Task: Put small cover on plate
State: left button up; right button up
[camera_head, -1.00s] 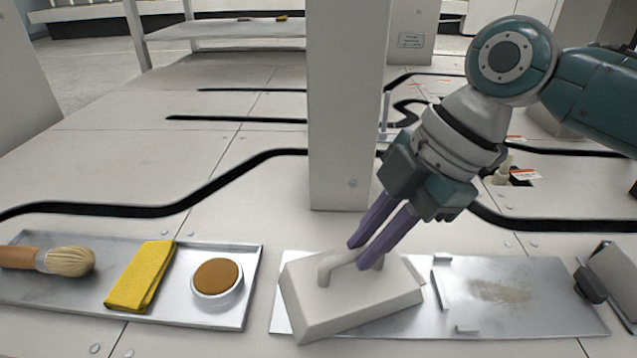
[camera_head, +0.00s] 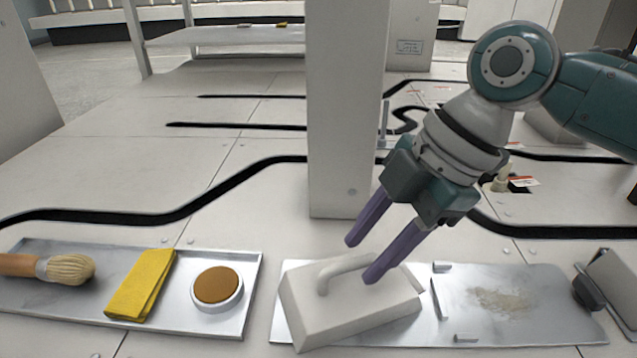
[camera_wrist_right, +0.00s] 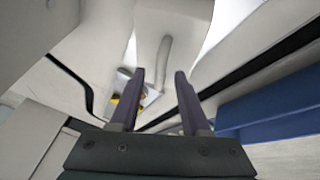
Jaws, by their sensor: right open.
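The small cover (camera_head: 335,312) is a white block with a curved handle on top. It lies slightly askew on the left part of the metal plate (camera_head: 555,285). My right gripper (camera_head: 360,260) is open, with its purple fingers apart on either side of the cover's handle. In the right wrist view the open fingers (camera_wrist_right: 160,75) show with the white cover and its handle (camera_wrist_right: 163,62) beyond the tips. My left gripper is in neither view.
A metal tray (camera_head: 195,320) on the left holds a brush (camera_head: 65,268), a yellow cloth (camera_head: 141,284) and a round tin (camera_head: 217,287). A white post (camera_head: 347,120) stands behind the cover. A dark-knobbed object (camera_head: 590,290) sits at the plate's right end.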

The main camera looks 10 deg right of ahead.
jog(key=p+v, duration=0.6)
jog(key=v, duration=0.5)
jog(key=s+a+f+m, duration=0.5)
jog(key=s+a+m, duration=0.1)
jog(key=s, duration=0.3)
jog(key=s+d+r+m+t+h, duration=0.1)
jog(key=s+d+m+t+h, duration=0.1)
jog(key=s+d+m+h, duration=0.2)
jog(key=s+d+m, duration=0.3)
jog(key=s+m, duration=0.2)
jog(key=m, duration=0.2)
jog(key=shift+s+r+m+h, duration=0.2)
jog(key=shift+s+m+h, duration=0.1)
jog(key=shift+s+m, duration=0.1)
jog(key=shift+p, duration=0.35)
